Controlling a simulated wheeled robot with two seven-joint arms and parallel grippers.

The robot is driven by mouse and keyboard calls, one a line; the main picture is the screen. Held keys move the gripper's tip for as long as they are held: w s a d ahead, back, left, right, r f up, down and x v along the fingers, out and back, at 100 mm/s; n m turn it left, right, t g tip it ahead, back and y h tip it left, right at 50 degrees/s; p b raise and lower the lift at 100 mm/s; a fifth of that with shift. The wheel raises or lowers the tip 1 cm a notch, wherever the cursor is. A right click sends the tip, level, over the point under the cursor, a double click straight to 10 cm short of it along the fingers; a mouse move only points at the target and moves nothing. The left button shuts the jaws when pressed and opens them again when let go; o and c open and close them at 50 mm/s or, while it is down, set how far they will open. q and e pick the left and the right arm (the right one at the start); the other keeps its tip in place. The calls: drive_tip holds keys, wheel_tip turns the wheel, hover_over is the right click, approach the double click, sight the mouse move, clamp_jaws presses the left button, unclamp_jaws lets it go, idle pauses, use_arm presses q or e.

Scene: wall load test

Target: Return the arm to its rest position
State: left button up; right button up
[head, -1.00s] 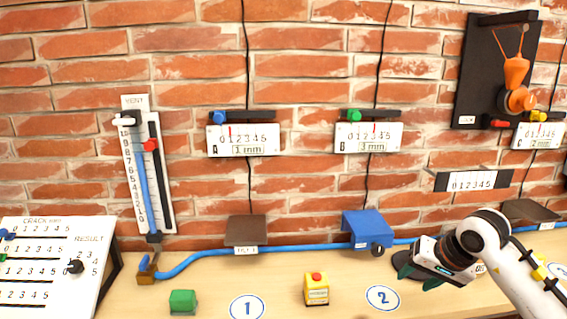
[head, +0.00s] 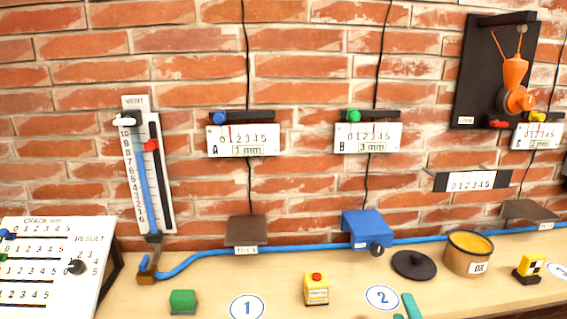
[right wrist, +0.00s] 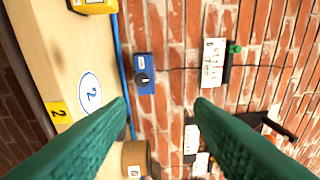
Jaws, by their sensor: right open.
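My right gripper (head: 405,311) shows only as teal fingertips at the bottom edge of the head view, near the blue-ringed number 2 mark (head: 382,297). In the right wrist view its two green fingers (right wrist: 162,104) stand wide apart, with nothing between them but the brick wall behind. The rest of the right arm is outside the head view. My left arm and gripper are not in view.
On the bench stand a tan pot (head: 468,254), a black disc with a knob (head: 414,265), a yellow box with a red button (head: 316,289) and a green block (head: 183,301). A blue hose (head: 300,247) runs along the wall, passing a blue box (head: 367,229).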

drive_tip(key=s+d+f+m+g+h, duration=0.1)
drive_tip(key=s+f+m+g, duration=0.85)
drive_tip(key=f, duration=0.45)
drive_tip(key=s+a+f+m+g+y, duration=0.1)
drive_tip(key=s+f+m+g, duration=0.2)
drive_tip(key=s, duration=0.4)
drive_tip(key=s+a+f+m+g+y, duration=0.1)
drive_tip(key=s+a+f+m+g, duration=0.15)
drive_tip(key=s, duration=0.45)
wheel_tip(320, 180, down, 25)
drive_tip(key=g, duration=0.2)
drive_tip(key=s+d+f, duration=0.1)
drive_tip(key=s+f, duration=0.7)
drive_tip(key=s+d+f+p, duration=0.1)
drive_tip(key=s+d+f, duration=0.1)
drive_tip(key=s+f, duration=0.7)
drive_tip(key=shift+s+d+n+g, duration=0.25)
drive_tip(key=shift+s+n+g, duration=0.05)
drive_tip(key=shift+n+g, duration=0.1)
